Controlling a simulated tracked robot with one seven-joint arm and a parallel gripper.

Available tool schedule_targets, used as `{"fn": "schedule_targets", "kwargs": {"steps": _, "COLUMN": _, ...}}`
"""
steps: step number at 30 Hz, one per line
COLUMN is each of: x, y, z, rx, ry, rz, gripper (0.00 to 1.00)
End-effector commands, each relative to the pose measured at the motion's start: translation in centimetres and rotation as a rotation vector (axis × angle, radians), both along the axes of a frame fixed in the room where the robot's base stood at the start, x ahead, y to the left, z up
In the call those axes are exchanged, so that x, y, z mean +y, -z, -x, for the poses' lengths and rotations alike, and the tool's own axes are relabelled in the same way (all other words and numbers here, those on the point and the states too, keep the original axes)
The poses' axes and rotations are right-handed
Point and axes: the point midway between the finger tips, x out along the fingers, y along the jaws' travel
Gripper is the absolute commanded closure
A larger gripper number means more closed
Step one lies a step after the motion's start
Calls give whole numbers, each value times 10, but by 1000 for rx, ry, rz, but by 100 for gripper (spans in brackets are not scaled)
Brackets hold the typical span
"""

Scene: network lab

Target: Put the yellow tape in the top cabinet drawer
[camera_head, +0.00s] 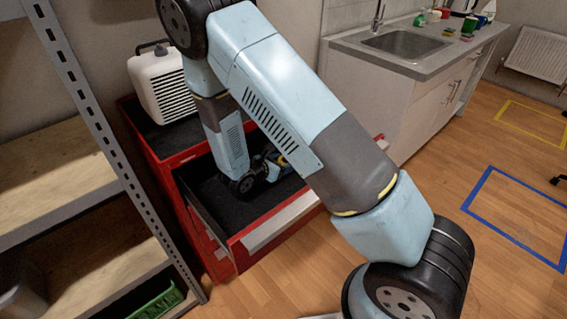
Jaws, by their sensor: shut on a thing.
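The red cabinet (160,150) stands behind my arm with its top drawer (282,222) pulled out. The drawer has a dark lining and a pale front edge. My gripper (278,166) is low inside the drawer, toward its right side, and partly hidden by my forearm. A small bit of the yellow tape (283,160) shows at the gripper's end, and the gripper is shut on it. I cannot tell whether the tape touches the drawer floor.
A white heater (165,85) stands on the cabinet top. A metal shelf rack (95,120) is close on the left, with a green crate (158,300) low down. A sink counter (400,55) stands behind to the right. Open wooden floor with blue and yellow marked squares lies at right.

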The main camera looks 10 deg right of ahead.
Motion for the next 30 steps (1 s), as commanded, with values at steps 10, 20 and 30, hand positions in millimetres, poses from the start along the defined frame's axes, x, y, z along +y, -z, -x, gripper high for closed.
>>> {"fn": "schedule_targets", "kwargs": {"steps": 10, "x": -1, "y": 1, "z": 0, "rx": 0, "ry": 1, "rz": 0, "gripper": 26}}
{"fn": "schedule_targets", "kwargs": {"steps": 20, "x": -1, "y": 1, "z": 0, "rx": 1, "ry": 2, "rz": 1, "gripper": 12}}
{"fn": "schedule_targets", "kwargs": {"steps": 30, "x": 14, "y": -11, "z": 5, "rx": -1, "ry": 6, "rz": -1, "gripper": 12}}
